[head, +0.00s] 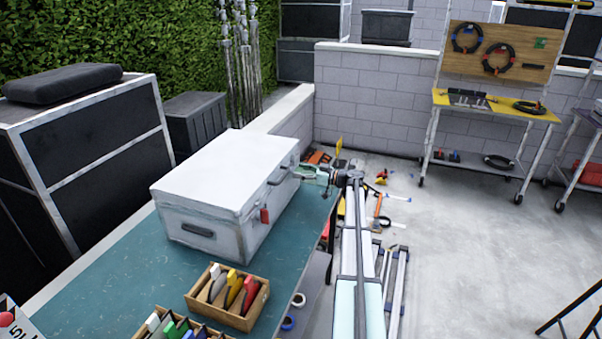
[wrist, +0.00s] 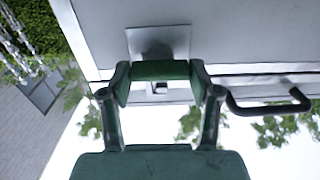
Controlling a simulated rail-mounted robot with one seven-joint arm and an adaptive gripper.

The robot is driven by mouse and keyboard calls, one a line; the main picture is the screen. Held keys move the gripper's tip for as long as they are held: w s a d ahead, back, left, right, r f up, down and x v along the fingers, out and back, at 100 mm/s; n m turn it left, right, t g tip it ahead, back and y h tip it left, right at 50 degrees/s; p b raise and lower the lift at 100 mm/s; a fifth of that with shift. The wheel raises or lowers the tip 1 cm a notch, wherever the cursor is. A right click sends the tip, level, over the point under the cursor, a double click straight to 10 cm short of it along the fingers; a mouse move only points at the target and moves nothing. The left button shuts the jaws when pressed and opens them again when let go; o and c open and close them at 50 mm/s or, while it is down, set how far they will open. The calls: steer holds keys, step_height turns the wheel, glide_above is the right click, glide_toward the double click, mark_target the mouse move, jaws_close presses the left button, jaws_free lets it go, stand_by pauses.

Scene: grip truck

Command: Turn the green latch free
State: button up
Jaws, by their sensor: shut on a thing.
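A white-grey case (head: 222,185) stands closed on a teal table. My gripper (head: 302,172) is at the case's right side, near its far end. In the wrist view my gripper (wrist: 160,82) is shut on the green latch (wrist: 160,70), a green bar held between its two fingers. The latch lies in front of a light metal plate (wrist: 172,40) on the case wall, beside the lid seam. In the head view the latch is too small to tell apart from the fingers.
A dark handle (wrist: 268,104) is on the same case wall, close to my gripper. A red tag (head: 264,215) hangs nearer the front corner. A wooden box (head: 238,318) of coloured items stands on the table (head: 90,285). Tools lie on the floor beyond.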

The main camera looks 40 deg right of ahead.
steer(key=shift+f+b, duration=0.1)
steer(key=shift+b, duration=0.2)
steer(key=m+b, duration=0.2)
steer(key=b, duration=0.2)
steer(key=shift+f+m, duration=0.2)
steer(key=shift+m, duration=0.2)
steer(key=m+b, duration=0.3)
steer(key=m, duration=0.4)
steer(key=m+b, duration=0.3)
steer(key=m, duration=0.4)
steer(key=shift+w+d+r+m, duration=0.15)
steer(key=shift+r+m, duration=0.05)
steer(key=shift+m, duration=0.2)
steer(key=o, duration=1.1)
steer(key=shift+o, duration=0.2)
